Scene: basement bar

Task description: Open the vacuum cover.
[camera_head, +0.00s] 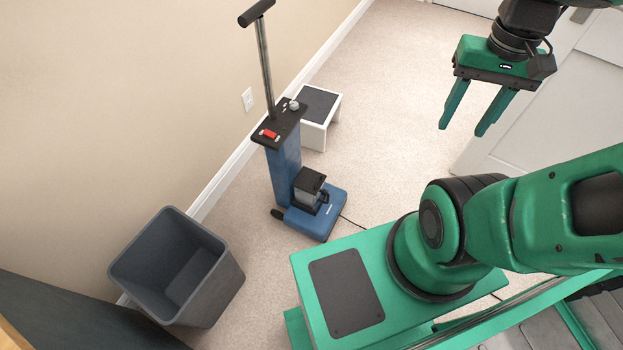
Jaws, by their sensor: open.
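A blue upright vacuum (285,170) stands on the carpet near the wall, left of centre. It has a tall handle with a black grip at the top left, a black top plate (280,126) with a red switch (269,134) and a pale knob, and a blue base (322,218). A dark box-shaped part (309,187) sits low on its front; I cannot tell for sure which part is the cover. My gripper (461,131) is at the upper right, fingers pointing down, open and empty. It is well apart from the vacuum.
A grey empty bin (180,262) stands at the lower left by the wall. A small white stool with a dark top (318,103) stands behind the vacuum. A white door (555,110) is at the right. Carpet (395,150) between the vacuum and my gripper is clear, apart from a thin cord.

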